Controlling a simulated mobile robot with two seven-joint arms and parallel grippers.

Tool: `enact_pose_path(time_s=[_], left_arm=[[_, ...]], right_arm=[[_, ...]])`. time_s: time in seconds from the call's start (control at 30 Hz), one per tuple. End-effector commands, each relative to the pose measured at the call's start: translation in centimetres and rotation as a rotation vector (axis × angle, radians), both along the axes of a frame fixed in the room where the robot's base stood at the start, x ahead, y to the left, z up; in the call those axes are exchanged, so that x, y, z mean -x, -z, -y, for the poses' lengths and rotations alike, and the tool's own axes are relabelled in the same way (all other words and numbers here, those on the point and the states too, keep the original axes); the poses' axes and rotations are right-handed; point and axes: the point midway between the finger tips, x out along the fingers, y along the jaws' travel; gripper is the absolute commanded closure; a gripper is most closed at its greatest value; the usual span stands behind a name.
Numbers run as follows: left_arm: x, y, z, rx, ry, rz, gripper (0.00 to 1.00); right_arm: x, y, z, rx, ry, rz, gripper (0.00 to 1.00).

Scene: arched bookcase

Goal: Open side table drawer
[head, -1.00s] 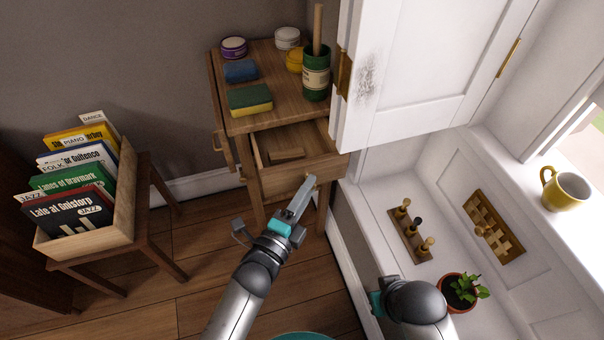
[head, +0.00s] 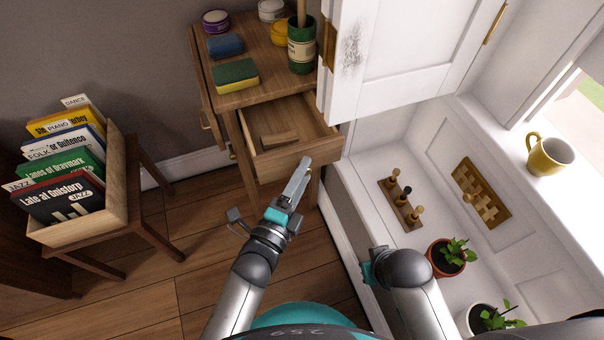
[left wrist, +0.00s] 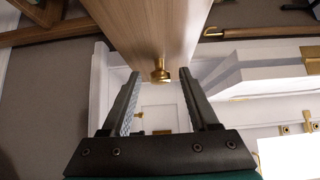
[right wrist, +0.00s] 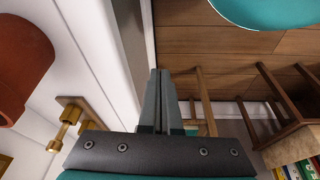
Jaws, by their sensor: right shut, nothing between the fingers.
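The wooden side table (head: 232,101) stands against the wall, and its top drawer (head: 296,162) is pulled out, showing a small wooden block (head: 280,139) inside. My left gripper (head: 302,167) is at the drawer front. In the left wrist view its fingers are apart, with the brass knob (left wrist: 160,73) between or just beyond the tips; contact cannot be told. My right gripper (right wrist: 158,73) is shut and empty, away from the table, near the white window seat.
A sponge (head: 236,76), a green can (head: 301,45) and small tins stand on the tabletop. A white cabinet door (head: 400,60) hangs close on the right. A record crate (head: 85,229) sits on a stool at left.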

Motion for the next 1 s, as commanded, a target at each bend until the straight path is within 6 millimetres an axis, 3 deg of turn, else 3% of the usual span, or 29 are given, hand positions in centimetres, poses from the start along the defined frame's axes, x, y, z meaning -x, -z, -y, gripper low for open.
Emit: enact_pose_path(time_s=[0.37,0.8,1.0], left_arm=[[1.0,0.0,-0.5,0.000,0.001,-0.002,0.39],[9.6,-0.1,-4.8,-0.001,0.000,-0.005,0.39],[12.4,-0.1,-6.3,0.000,0.000,-0.002,0.39]], right_arm=[[0.0,-0.2,0.0,-0.001,0.001,0.002,1.00],[2.9,4.5,0.6,0.013,-0.002,-0.076,1.00],[3.1,5.9,1.1,0.019,-0.004,-0.073,1.00]])
